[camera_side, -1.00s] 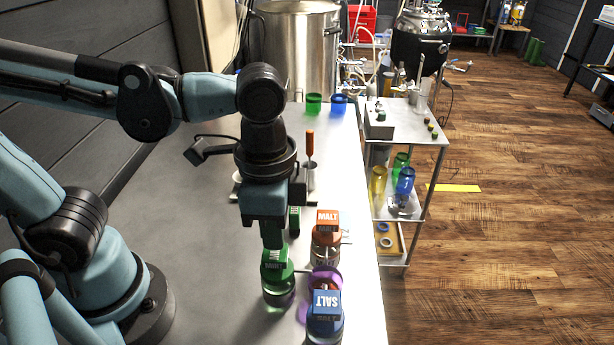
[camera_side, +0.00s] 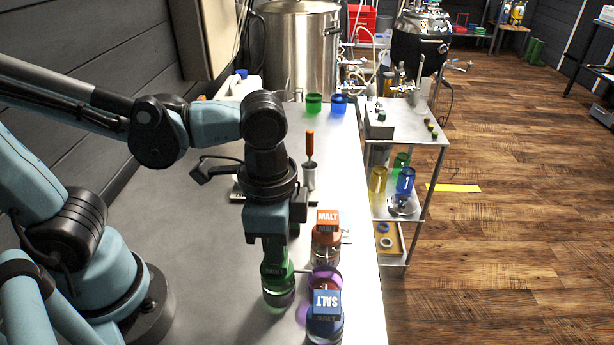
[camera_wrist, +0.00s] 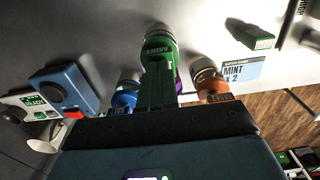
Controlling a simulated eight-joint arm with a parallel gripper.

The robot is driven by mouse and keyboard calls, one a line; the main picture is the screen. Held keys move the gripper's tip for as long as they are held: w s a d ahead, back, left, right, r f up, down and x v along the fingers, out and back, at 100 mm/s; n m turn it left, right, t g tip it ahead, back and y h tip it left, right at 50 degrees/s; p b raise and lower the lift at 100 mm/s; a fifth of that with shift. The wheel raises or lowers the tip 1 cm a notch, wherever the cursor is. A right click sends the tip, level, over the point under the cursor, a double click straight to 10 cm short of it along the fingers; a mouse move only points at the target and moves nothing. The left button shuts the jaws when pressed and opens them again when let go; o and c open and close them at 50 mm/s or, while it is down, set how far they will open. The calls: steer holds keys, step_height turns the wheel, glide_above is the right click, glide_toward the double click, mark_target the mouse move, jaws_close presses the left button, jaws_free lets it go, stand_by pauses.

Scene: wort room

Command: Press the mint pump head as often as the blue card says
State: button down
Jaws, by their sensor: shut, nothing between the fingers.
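The mint pump bottle (camera_side: 279,293) is green and stands on the bench in the side view. It also shows in the wrist view (camera_wrist: 159,36), with its MINT lettering. My gripper (camera_side: 275,258) is shut and empty, pointing down with its fingertips over the mint pump head. The fingers (camera_wrist: 159,88) appear to touch the head; I cannot tell how far it is pressed down. They cover most of its top. The blue card (camera_wrist: 238,72) lies on the bench in the wrist view and reads "MINT x 2".
The orange malt bottle (camera_side: 326,245) and blue salt bottle (camera_side: 325,318) stand close to the right of the mint one. A purple item (camera_side: 324,279) sits between them. A green block (camera_wrist: 250,38) is near the card. A metal shelf cart (camera_side: 405,140) stands beyond the bench's right edge.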

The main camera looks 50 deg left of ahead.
steer(key=shift+r, duration=1.5)
steer(key=shift+r, duration=3)
steer(key=w+a+f+n+t, duration=0.2)
steer(key=w+a+n+t, duration=0.1)
steer(key=a, duration=0.3)
steer(key=w+a+f+n+t, duration=0.3)
steer(key=w+a+n+t, duration=0.1)
steer(key=a+n, duration=0.2)
steer(key=shift+w+a+f, duration=0.2)
steer(key=shift+a, duration=0.4)
